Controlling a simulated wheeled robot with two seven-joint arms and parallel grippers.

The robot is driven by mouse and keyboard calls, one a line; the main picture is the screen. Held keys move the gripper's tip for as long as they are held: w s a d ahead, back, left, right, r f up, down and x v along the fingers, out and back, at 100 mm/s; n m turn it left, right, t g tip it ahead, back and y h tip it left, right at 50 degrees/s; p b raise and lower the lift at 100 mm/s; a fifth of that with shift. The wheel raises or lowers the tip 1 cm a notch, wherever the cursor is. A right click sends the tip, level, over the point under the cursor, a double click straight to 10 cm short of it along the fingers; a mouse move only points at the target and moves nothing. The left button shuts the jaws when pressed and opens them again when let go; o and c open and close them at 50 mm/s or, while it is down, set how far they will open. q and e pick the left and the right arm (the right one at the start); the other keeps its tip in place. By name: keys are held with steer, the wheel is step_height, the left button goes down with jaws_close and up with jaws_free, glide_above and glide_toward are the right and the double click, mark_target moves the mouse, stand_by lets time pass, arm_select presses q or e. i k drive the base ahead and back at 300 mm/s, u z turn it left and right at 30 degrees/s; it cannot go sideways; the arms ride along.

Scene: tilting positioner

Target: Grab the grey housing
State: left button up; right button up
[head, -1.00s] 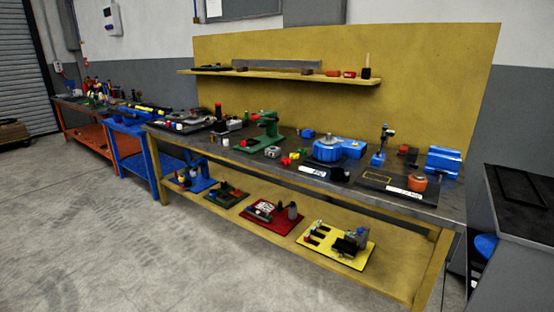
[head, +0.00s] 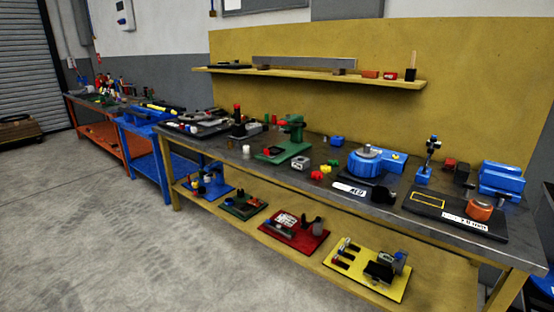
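A small light grey block with a round dark opening (head: 300,163) sits on the workbench top, right of the green press-like device (head: 290,135). It looks like the grey housing, but it is too small to be sure. Another grey part (head: 399,260) stands on the yellow mat on the lower shelf, beside a black piece. Neither of my grippers is in view.
The long workbench (head: 400,213) carries a blue round positioner (head: 367,163), a black board with an orange cylinder (head: 480,209), a blue vise-like block (head: 501,180) and small coloured parts. Coloured mats with parts lie on its lower shelf. The concrete floor (head: 90,230) in front is clear.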

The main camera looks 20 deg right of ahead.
mark_target(300, 164)
steer(key=z, duration=0.15)
steer(key=i, duration=0.8)
steer(key=z, duration=1.15)
steer(key=i, duration=0.65)
steer(key=z, duration=0.75)
